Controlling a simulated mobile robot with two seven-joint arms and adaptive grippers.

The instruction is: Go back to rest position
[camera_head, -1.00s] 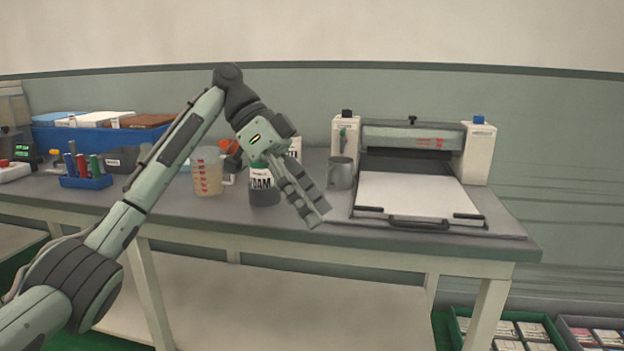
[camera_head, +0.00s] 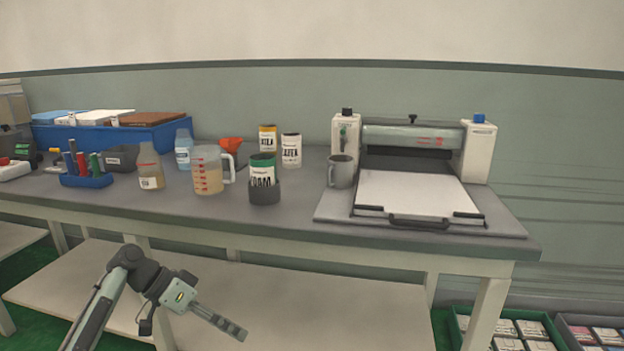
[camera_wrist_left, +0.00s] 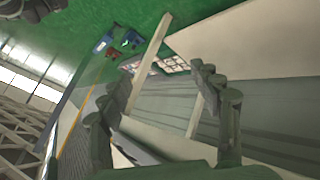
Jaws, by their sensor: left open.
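My left arm comes in from the lower left in the head view. Its gripper (camera_head: 222,320) hangs in front of the workbench, below the tabletop, pointing down and to the right. In the left wrist view the two fingers (camera_wrist_left: 165,115) stand apart with nothing between them. The gripper is clear of everything on the workbench. My right gripper is in neither view.
Bins of boxes (camera_head: 510,328) stand on the floor at the lower right.

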